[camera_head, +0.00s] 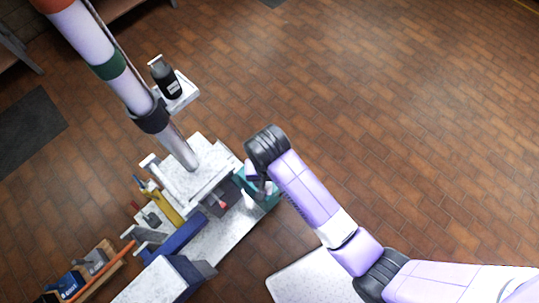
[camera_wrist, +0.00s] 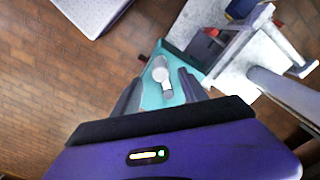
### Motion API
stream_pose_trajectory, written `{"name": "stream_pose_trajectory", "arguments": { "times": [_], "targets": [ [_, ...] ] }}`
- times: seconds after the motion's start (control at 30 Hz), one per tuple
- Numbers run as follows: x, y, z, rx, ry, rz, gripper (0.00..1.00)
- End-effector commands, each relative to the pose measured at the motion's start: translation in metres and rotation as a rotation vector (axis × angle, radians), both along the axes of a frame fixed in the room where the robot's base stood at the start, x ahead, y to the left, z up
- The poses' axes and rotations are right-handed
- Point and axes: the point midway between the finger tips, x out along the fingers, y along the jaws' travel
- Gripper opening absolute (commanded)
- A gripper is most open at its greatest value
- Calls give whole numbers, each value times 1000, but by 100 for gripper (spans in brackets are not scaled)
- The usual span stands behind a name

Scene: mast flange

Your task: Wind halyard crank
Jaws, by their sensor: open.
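In the wrist view a pale grey piece with a rounded head and a short stem, which looks like the crank (camera_wrist: 160,69), shows against a teal plate (camera_wrist: 172,98). My gripper (camera_wrist: 159,79) is open, with one dark finger on either side of the crank in that view. I cannot tell whether either finger touches it. In the head view my gripper (camera_head: 258,180) is beside the teal part (camera_head: 270,195) at the right end of the bench, and the crank is too small or hidden to make out. The mast (camera_head: 120,80) rises tilted at the left.
A dark box with a red-tipped part (camera_head: 223,202) sits left of my gripper. A small shelf (camera_head: 184,97) with a black bottle (camera_head: 166,80) is fixed near the mast. Tiled floor (camera_head: 400,110) is clear to the right.

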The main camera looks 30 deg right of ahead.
Motion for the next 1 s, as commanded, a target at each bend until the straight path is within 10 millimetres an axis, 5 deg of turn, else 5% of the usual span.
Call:
{"name": "stream_pose_trajectory", "arguments": {
  "times": [0.7, 1.0],
  "targets": [
    [0, 0, -65, 0, 0, 1, 51],
    [0, 0, -65, 1, -3, 1, 0]
  ]
}}
